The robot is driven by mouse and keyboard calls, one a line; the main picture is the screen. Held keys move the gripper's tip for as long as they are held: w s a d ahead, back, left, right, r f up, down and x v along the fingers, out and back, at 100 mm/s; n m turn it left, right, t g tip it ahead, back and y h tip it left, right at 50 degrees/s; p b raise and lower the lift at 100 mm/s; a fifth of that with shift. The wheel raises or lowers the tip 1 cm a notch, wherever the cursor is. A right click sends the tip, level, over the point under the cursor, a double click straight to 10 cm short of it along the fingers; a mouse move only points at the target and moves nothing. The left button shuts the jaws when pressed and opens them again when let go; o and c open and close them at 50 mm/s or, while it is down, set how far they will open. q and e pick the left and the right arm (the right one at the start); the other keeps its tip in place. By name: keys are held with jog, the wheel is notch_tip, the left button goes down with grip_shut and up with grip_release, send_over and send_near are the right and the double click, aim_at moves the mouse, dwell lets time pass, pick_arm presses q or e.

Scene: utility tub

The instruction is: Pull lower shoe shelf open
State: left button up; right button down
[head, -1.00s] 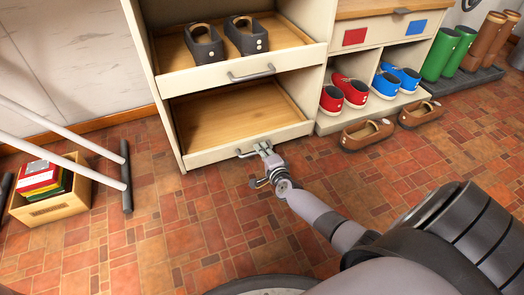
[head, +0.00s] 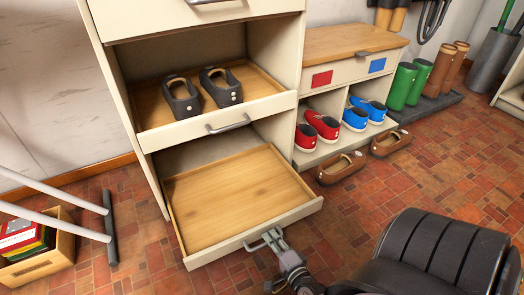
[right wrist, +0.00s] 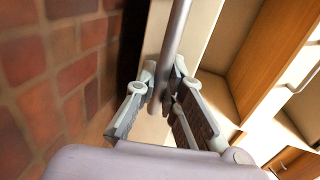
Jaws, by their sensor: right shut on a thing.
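The lower shoe shelf (head: 235,201) is a pull-out drawer with an empty wooden bottom and a cream front, and it sticks well out of the cream cabinet. My right gripper (head: 272,237) is at the middle of its front, shut on the grey bar handle. In the right wrist view the handle (right wrist: 176,45) runs between the two fingers of the gripper (right wrist: 163,88). My left gripper is not in view.
The upper shelf (head: 217,124) above holds a pair of dark grey shoes (head: 201,92). A bench (head: 352,41) with red and blue shoes stands at right, with brown shoes (head: 341,168) on the floor before it. A wooden box (head: 38,262) stands at left.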

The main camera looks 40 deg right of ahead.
jog(key=shift+f+v, duration=0.15)
jog(key=shift+v, duration=0.65)
jog(key=shift+f+v, duration=0.15)
jog(key=shift+v, duration=0.6)
jog(key=c, duration=1.7)
grip_release()
jog(key=shift+o, duration=0.2)
